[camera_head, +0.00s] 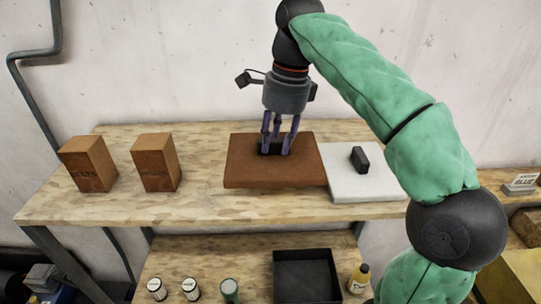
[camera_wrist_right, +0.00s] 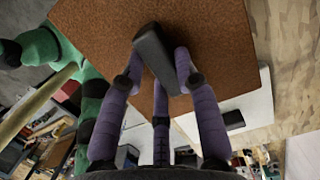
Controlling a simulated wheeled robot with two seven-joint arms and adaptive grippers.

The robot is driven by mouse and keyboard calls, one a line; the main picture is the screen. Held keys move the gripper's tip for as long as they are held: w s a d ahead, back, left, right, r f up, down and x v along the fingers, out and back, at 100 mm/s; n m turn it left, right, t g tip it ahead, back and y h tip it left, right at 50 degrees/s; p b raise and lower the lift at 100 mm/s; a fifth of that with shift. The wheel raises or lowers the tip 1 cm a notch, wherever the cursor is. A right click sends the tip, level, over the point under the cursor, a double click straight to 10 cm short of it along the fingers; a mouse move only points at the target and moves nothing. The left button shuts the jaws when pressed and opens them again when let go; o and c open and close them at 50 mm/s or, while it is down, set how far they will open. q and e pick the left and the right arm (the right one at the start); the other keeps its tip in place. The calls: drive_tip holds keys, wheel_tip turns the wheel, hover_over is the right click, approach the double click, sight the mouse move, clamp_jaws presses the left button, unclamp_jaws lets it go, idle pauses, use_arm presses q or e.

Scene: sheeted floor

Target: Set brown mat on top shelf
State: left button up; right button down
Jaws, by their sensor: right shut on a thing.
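The brown mat (camera_head: 255,175) is at the top shelf (camera_head: 200,208), just left of a white mat (camera_head: 365,186). I cannot tell whether it rests on the boards or hangs slightly above them. A black block-like handle stands on the brown mat. My right gripper (camera_head: 274,147) points down and is shut on this handle. In the right wrist view the brown mat (camera_wrist_right: 215,50) fills the upper middle, with the dark handle (camera_wrist_right: 155,55) between my purple fingers (camera_wrist_right: 160,75). My left gripper is not in view.
Two brown boxes stand on the shelf's left, one box (camera_head: 88,165) left of the other (camera_head: 157,163). The white mat has its own black handle (camera_head: 359,159). The lower shelf holds a black tray (camera_head: 306,294), several small containers and a yellow bottle (camera_head: 359,279). Bare shelf shows along the front.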

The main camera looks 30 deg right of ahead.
sight(270, 156)
drive_tip(key=w+f, duration=0.2)
drive_tip(key=f, duration=0.1)
drive_tip(key=shift+w, duration=0.3)
drive_tip(key=shift+s+f, duration=0.15)
drive_tip(key=shift+f, duration=1.15)
drive_tip(key=c, duration=0.9)
unclamp_jaws()
drive_tip(key=shift+f, duration=0.15)
drive_tip(key=r, duration=0.4)
drive_tip(key=d+r+p, duration=0.1)
drive_tip(key=r, duration=0.3)
drive_tip(key=s+r+p, duration=0.1)
drive_tip(key=r, duration=0.3)
drive_tip(key=shift+d+r, duration=0.1)
drive_tip(key=shift+d, duration=0.15)
